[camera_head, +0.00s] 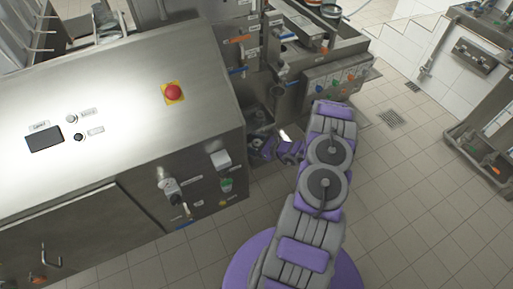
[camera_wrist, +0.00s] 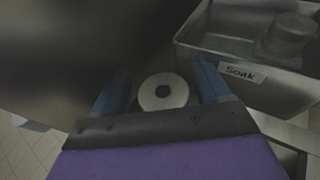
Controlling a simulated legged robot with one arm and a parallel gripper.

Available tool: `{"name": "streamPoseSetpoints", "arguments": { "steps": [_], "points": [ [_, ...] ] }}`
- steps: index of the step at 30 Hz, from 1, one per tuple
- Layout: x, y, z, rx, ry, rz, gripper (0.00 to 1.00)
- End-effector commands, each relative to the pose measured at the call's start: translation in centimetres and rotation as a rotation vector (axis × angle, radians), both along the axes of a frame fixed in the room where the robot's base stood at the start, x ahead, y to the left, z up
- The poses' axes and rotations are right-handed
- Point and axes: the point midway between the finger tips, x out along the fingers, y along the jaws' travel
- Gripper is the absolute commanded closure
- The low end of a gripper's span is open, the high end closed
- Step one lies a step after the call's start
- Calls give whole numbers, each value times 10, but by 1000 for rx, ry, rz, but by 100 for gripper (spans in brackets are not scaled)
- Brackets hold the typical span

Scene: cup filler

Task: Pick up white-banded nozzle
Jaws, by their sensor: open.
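My gripper (camera_wrist: 160,72) is open, with one blue finger on each side of the white piece. A gap shows on each side, wider on the left, and I see no clear grip on it. In the head view my gripper (camera_head: 264,148) is low beside the steel machine, and the nozzle cannot be made out there.
A steel bin labelled "Soak" (camera_wrist: 240,74) is close on the right of my gripper, with a grey rounded object (camera_wrist: 288,35) in it. The large steel machine (camera_head: 120,100) with a red button (camera_head: 173,92) stands left.

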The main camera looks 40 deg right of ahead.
Motion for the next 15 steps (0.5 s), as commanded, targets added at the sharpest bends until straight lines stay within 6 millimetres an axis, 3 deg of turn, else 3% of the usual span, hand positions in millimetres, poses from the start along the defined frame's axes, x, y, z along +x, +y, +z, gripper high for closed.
{"name": "streamPoseSetpoints", "arguments": {
  "steps": [2,15],
  "points": [
    [0,-2,-1,2,0,-1,27],
    [0,-1,-1,1,0,0,69]
  ]
}}
